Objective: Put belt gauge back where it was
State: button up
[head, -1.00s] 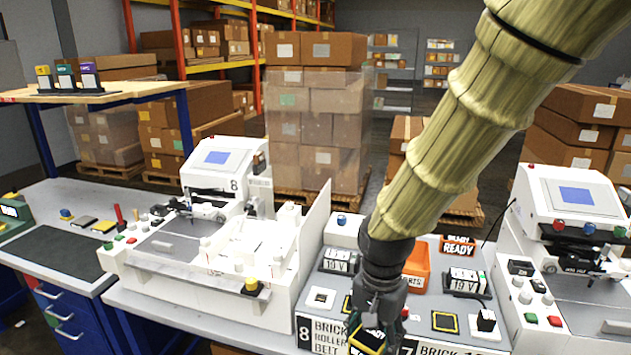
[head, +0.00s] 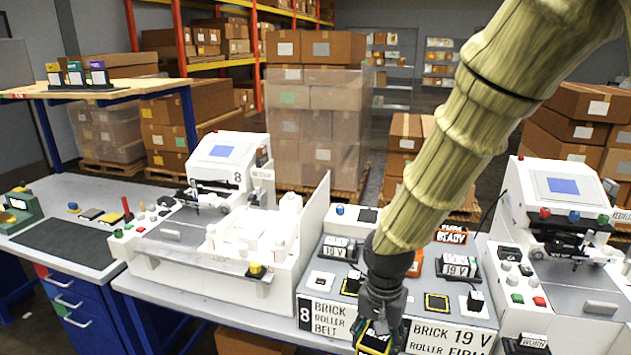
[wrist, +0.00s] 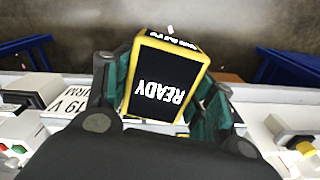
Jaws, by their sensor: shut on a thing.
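My gripper (head: 378,328) is shut on a small black gauge with a yellow rim (head: 373,342), taken to be the belt gauge. In the wrist view the gauge (wrist: 165,85) sits between the green-padded fingers, its dark face reading READY upside down. In the head view it is in front of the bench's front labels, low in the picture and partly cut off by the bottom edge. On the bench top behind it are a bare yellow-outlined square (head: 437,302) and another yellow-outlined spot (head: 352,284) to the left, partly occupied by a dark object.
A label reading BRICK ROLLER BELT (head: 328,318) is on the bench front. Two 19 V blocks (head: 458,266), a black plug-like block (head: 475,301) and an orange bin (head: 415,264) crowd the bench top. White machines stand on both sides.

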jog(key=w+d+f+n, duration=0.2)
jog(key=f+n, duration=0.1)
jog(key=f, duration=0.6)
jog(key=w+d+f+n, duration=0.2)
jog(key=d+f, duration=0.1)
jog(key=f, duration=0.7)
jog(key=shift+d+n, duration=0.15)
jog(key=shift+n, duration=0.25)
dwell(0.4)
